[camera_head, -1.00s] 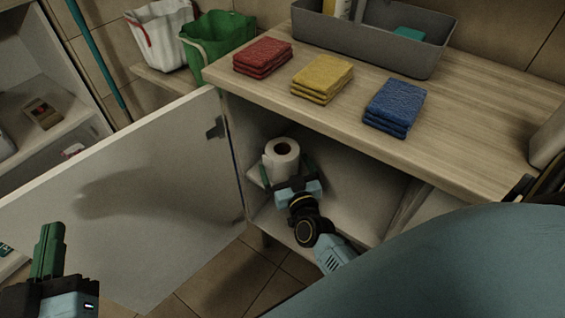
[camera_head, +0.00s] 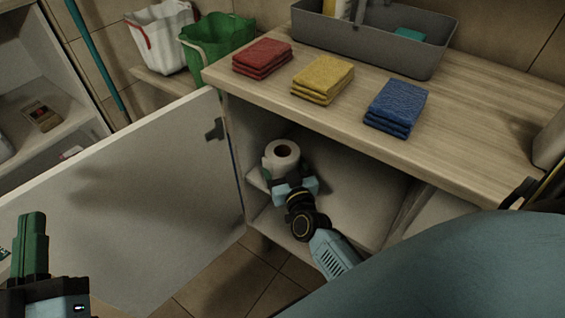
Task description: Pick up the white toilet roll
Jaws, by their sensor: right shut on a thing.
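The white toilet roll (camera_head: 281,153) stands upright on the upper shelf inside the open cabinet, its round top and core hole showing. My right gripper (camera_head: 284,176) is at the roll's near side, shut on it; its fingers are partly hidden by the roll and the gripper body. I cannot tell whether the roll touches the shelf. My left gripper (camera_head: 33,246) is at the lower left, away from the roll, pointing up; its green fingers overlap in this view, so its opening is unclear.
The cabinet door (camera_head: 130,200) stands open to the left. The countertop (camera_head: 460,130) above carries red (camera_head: 262,58), yellow (camera_head: 322,79) and blue (camera_head: 396,107) folded cloths and a grey bin (camera_head: 380,38). White (camera_head: 160,38) and green (camera_head: 215,38) buckets stand behind.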

